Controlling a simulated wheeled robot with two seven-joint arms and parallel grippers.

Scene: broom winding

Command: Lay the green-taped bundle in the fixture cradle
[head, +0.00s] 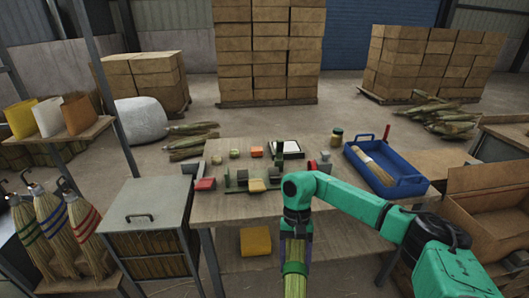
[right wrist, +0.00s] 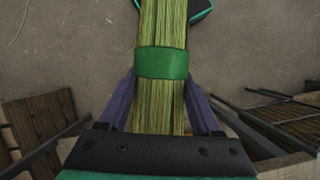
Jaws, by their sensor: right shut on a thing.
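My right gripper (head: 296,248) hangs in front of the table's front edge, at the lower middle of the head view. It is shut on the green-taped bundle (head: 294,284), yellow-green straw that hangs down out of the picture. In the right wrist view the bundle (right wrist: 160,115) lies between the purple fingers, with its green tape band (right wrist: 161,62) just beyond them. A low grey-green fixture (head: 236,181), which looks like the cradle, stands on the table, left of and beyond my right gripper. Its inner shape is too small to tell. My left gripper is not in view.
On the wooden table (head: 300,192) a blue tray (head: 413,184) holds a straw bundle (head: 375,167) at the right. A jar (head: 337,136) and several small coloured blocks stand farther back.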

